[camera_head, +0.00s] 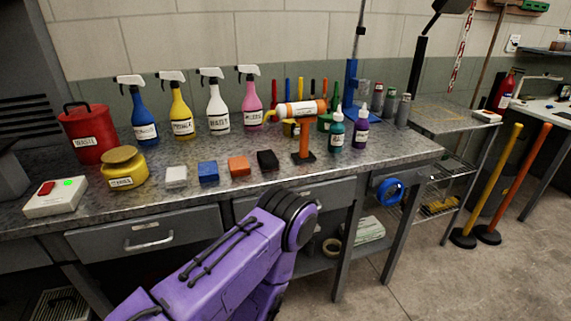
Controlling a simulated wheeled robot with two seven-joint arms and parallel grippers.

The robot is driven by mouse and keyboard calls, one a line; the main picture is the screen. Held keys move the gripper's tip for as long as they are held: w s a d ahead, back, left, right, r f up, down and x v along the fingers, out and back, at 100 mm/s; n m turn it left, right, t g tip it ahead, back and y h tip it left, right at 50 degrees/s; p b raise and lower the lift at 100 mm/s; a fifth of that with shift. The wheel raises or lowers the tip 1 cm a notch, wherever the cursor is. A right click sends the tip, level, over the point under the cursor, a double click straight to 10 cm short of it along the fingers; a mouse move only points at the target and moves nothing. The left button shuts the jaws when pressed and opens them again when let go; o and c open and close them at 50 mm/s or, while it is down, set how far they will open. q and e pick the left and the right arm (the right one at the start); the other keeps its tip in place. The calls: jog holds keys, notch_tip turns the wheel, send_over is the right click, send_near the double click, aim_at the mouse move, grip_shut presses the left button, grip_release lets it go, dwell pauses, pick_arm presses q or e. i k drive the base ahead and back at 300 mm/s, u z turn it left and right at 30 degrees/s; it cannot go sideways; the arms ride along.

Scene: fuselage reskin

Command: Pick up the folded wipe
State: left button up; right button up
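A row of small block-like items lies on the metal workbench (120,207): a white one (176,176), a blue one (208,172), an orange one (239,165) and a black one (267,160). They look like folded wipes or pads; I cannot tell which is the folded wipe. A pale folded stack (366,231) also lies on the shelf below the bench. My purple arm rises from the bottom in front of the bench, apart from the row. Neither gripper shows.
Behind the row stand several spray bottles (145,118), a red waste can (86,135), a yellow jar (123,167), an orange stand (304,142) and dropper bottles (336,130). A switch box (55,197) sits at left. The bench's front strip is clear.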

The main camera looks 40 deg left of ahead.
aim_at(177, 176)
jog(key=z, duration=1.7)
jog(key=k, duration=1.25)
jog(key=u, duration=1.7)
